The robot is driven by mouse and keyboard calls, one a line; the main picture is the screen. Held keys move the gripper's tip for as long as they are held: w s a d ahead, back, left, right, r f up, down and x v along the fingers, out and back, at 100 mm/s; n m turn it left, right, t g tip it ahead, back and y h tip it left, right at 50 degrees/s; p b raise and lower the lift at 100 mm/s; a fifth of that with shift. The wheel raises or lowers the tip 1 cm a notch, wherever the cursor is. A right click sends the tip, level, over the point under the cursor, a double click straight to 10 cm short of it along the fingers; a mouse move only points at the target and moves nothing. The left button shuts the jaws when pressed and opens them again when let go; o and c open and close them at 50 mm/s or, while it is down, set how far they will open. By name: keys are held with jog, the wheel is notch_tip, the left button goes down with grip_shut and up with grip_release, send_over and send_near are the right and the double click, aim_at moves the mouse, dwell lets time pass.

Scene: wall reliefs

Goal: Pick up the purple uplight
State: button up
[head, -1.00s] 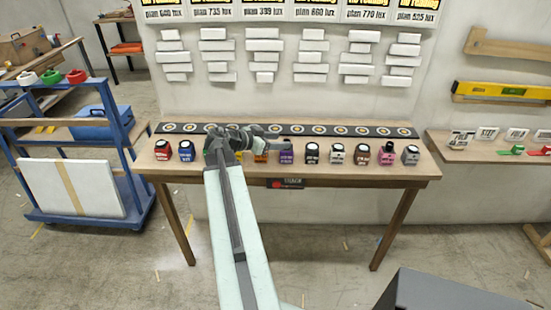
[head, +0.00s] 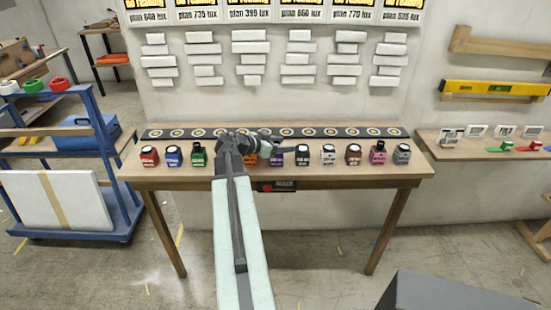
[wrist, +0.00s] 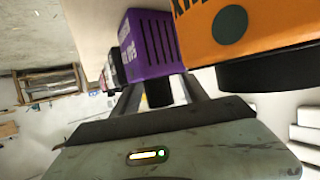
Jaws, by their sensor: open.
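The purple uplight (head: 275,160) stands on the wooden table in the row of coloured uplights, partly hidden by my gripper in the head view. In the wrist view the purple uplight (wrist: 155,47) is a slotted purple box with a black round part, close ahead of the jaws. My gripper (wrist: 160,95) is open, with a finger to each side of that black part. In the head view my gripper (head: 290,143) reaches over the row near the purple uplight. I cannot tell whether the fingers touch it.
The orange uplight (wrist: 245,35) is very close on the right in the wrist view. A black uplight (head: 302,156) stands on the purple one's other side. A dark strip with round discs (head: 180,133) runs behind the row. A blue cart (head: 110,150) stands left of the table.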

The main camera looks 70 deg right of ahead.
grip_shut()
jog(key=shift+r, duration=0.15)
